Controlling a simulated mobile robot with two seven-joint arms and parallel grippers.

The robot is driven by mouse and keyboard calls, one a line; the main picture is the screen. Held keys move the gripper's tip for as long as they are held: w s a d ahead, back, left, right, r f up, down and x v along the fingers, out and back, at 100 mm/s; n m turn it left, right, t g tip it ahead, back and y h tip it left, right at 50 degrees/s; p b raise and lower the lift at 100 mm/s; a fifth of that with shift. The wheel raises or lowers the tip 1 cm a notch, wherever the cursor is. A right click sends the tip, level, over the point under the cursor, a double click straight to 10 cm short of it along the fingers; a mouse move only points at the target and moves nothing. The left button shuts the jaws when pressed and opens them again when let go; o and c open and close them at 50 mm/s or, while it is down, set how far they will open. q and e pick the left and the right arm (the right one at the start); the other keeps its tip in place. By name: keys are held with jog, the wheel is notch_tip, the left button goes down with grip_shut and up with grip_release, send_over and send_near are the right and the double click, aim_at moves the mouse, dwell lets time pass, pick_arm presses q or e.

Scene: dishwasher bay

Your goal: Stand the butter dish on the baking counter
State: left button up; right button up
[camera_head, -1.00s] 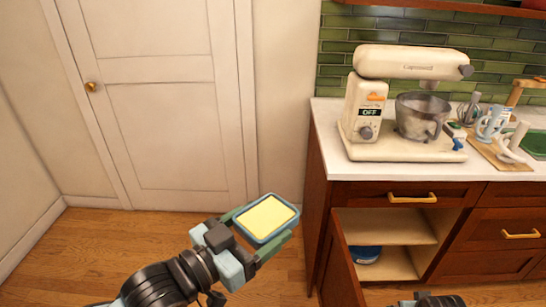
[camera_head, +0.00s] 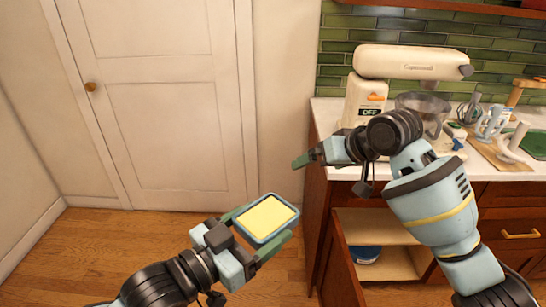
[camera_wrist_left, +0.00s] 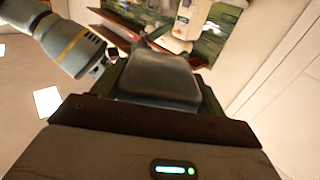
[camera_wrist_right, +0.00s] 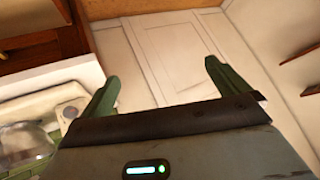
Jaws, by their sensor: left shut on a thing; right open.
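The butter dish (camera_head: 267,218) is a blue-rimmed tray with yellow butter in it. My left gripper (camera_head: 262,226) is shut on it and holds it in the air, left of the counter. In the left wrist view the dish (camera_wrist_left: 160,78) shows as a dark shape between the fingers. The baking counter (camera_head: 325,118) has a white top on red-brown cabinets. My right gripper (camera_head: 302,161) is empty and open near the counter's left front corner, above and right of the dish. Its two green fingers (camera_wrist_right: 158,82) stand apart in the right wrist view.
A cream stand mixer (camera_head: 405,62) with a bowl stands on the counter. Utensils and mugs (camera_head: 490,122) stand right of it. A cabinet door (camera_head: 338,270) hangs open below, with a blue thing (camera_head: 364,254) inside. My right arm covers part of the counter front.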

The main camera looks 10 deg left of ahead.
pick_arm(q)
jog(key=shift+r, duration=0.1)
pick_arm(e)
jog(key=s+a+r+n+g, duration=0.3)
jog(key=s+a+r, duration=0.5)
jog(key=n+g+h, duration=0.2)
jog(key=h, duration=0.3)
send_near(267, 216)
jog(key=f, duration=0.6)
jog(key=a+f, duration=0.1)
jog(key=f, duration=0.2)
jog(key=shift+w, duration=0.35)
jog(key=c, duration=0.9)
pick_arm(q)
jog(key=o, duration=1.4)
jog(key=shift+c, duration=0.2)
pick_arm(e)
jog(key=shift+a, duration=0.1)
jog(key=shift+c, duration=1.1)
